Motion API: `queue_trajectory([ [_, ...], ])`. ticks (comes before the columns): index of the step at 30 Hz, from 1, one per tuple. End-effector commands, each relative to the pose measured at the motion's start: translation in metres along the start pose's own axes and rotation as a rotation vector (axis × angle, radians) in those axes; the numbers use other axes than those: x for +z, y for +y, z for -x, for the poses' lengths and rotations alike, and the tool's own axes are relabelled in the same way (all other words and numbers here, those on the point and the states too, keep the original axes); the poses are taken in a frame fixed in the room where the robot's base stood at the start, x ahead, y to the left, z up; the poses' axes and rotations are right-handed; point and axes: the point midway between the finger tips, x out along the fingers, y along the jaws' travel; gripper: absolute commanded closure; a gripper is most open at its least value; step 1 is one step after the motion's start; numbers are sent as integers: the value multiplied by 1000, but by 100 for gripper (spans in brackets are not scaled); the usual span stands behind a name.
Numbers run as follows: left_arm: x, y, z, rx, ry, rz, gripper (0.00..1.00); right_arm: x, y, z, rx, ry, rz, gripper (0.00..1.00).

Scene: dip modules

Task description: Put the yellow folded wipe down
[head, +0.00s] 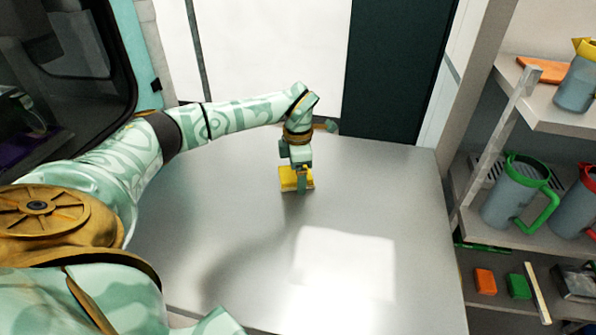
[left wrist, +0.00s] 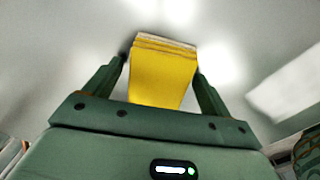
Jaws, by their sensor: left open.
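The yellow folded wipe (head: 290,180) lies on the bare metal table (head: 235,235), towards its far side. My left gripper (head: 297,183) points down over the wipe. In the left wrist view the wipe (left wrist: 163,75) shows its folded layers at the far edge and sits between the two fingers of the gripper (left wrist: 160,72). The fingers are open, with a gap on the left side and a narrower one on the right. The lower end of the wipe is hidden behind the gripper body. My right gripper is not in view.
A shelf unit (head: 545,110) stands at the right with a green-handled jug (head: 510,195), an orange block (head: 485,281), a green block (head: 518,286) and an orange folded cloth (head: 545,69). The table is clear around the wipe.

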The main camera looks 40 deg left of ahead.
Motion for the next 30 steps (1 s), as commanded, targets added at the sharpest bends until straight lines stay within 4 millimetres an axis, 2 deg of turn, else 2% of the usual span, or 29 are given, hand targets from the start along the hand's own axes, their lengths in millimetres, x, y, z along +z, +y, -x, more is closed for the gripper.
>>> queue_trajectory([
  [5,0,1,30,5,-4,1,17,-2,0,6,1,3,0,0],
  [12,0,1,88,5,-4,1,17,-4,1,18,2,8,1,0],
  [15,0,1,105,4,-4,0,17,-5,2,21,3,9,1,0],
  [21,0,0,121,1,-1,0,17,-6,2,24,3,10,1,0],
  [30,0,0,122,0,-1,0,17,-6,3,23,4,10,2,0],
])
